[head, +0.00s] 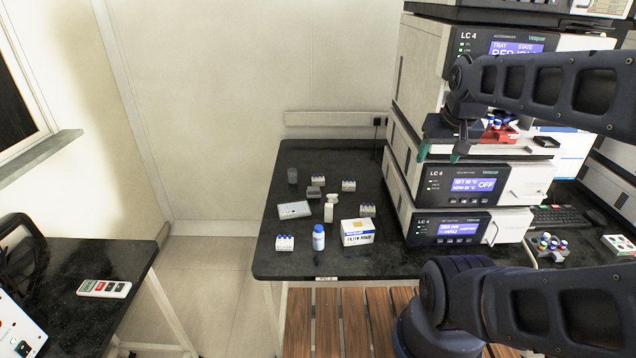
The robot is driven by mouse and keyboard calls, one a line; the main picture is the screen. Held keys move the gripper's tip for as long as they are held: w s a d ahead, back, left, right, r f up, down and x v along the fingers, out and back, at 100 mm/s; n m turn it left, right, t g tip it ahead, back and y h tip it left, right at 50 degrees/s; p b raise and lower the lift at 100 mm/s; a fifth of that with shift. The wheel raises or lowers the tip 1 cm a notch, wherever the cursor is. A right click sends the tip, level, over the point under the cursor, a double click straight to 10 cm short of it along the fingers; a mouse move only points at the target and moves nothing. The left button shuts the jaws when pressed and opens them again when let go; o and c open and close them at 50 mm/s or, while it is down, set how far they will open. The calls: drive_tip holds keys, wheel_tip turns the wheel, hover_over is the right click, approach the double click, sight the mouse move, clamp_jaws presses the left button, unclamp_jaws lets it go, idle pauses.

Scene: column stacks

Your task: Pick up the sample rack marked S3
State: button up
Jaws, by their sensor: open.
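A grey rack with mixed-colour caps (548,246) stands right of the instrument stack, and a red rack with vials (500,131) sits on the stack. The markings are too small to read, so I cannot tell which is S3. My gripper (440,154) is open, with greenish fingertips pointing down, in front of the LC 4 stack and above the bench in the picture.
The LC 4 stack (466,185) rises at the bench's right.

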drive_tip(key=w+a+r+m, duration=0.1)
drive_tip(key=w+a+r, duration=0.1)
drive_tip(key=w+r, duration=0.35)
drive_tip(key=m+g, duration=0.5)
drive_tip(key=m, duration=1.1)
hover_over(318, 178)
wheel_tip(318, 178, down, 38)
drive_tip(key=f, duration=0.5)
drive_tip(key=shift+s+d+f, duration=0.1)
drive_tip(key=shift+s+d, duration=0.1)
drive_tip(key=shift+s, duration=0.15)
drive_tip(key=shift+w+a+f, duration=0.1)
drive_tip(key=shift+a+f, duration=0.05)
drive_tip(key=shift+f, duration=1.2)
drive_tip(key=shift+w+a+f, duration=0.1)
drive_tip(key=shift+f, duration=1.25)
drive_tip(key=c, duration=1.1)
drive_tip(key=shift+r, duration=0.1)
